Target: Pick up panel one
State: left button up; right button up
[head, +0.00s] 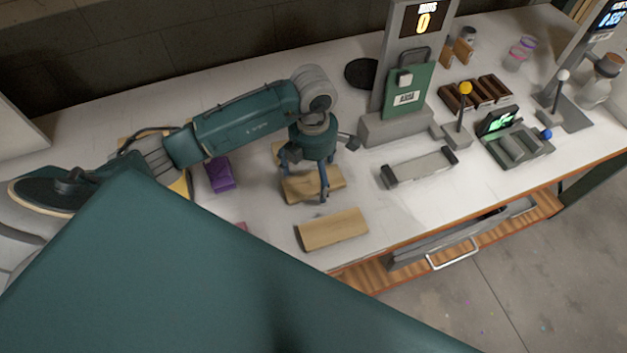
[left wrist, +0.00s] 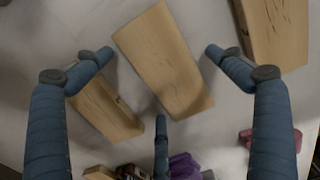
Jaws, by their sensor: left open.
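Several light wooden panels lie on the white table, and I cannot tell which is panel one. In the head view one panel (head: 312,184) lies under my left gripper (head: 310,178), and another panel (head: 333,229) lies nearer the front edge. My left gripper points down with its three fingers spread, open and empty. In the left wrist view the middle panel (left wrist: 165,62) lies tilted between the fingers of the left gripper (left wrist: 160,66). A second panel (left wrist: 107,106) is at left, partly behind a finger, and a third (left wrist: 277,32) is at upper right. My right gripper is out of view.
A purple block (head: 220,173) lies left of the gripper. A grey stand with a green sign (head: 405,95) rises at right, close to the arm.

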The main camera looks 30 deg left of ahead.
pick_arm(q)
jog(key=c, duration=1.3)
jog(key=shift+r, duration=0.2)
